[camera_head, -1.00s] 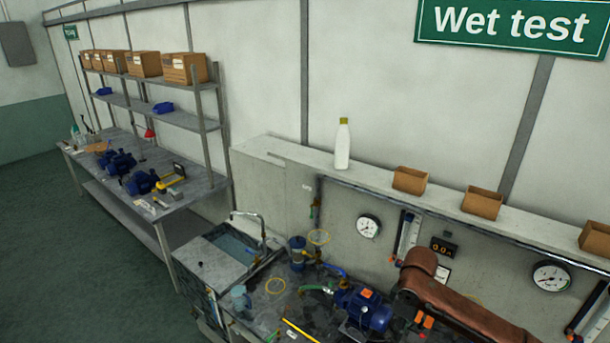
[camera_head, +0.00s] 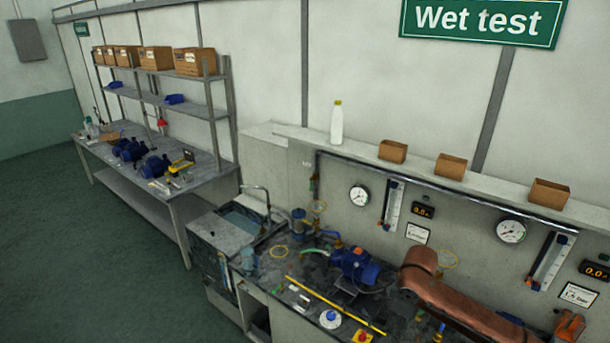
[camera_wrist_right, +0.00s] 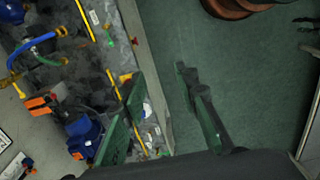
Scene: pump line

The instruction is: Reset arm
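My right arm (camera_head: 460,298), copper-brown, comes in from the lower right in the head view and reaches over the wet test bench. Its gripper is not clearly visible there. In the right wrist view my right gripper (camera_wrist_right: 158,72) shows two dark fingers set wide apart, with nothing between them. The fingers appear over the bench edge and the green floor.
A blue pump (camera_head: 355,265) with hoses sits on the bench beside my right arm, also visible in the wrist view (camera_wrist_right: 83,133). A yellow strip (camera_head: 335,308) lies in front. A sink (camera_head: 236,222) stands left. Gauges (camera_head: 511,231) line the panel. Floor at left is clear.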

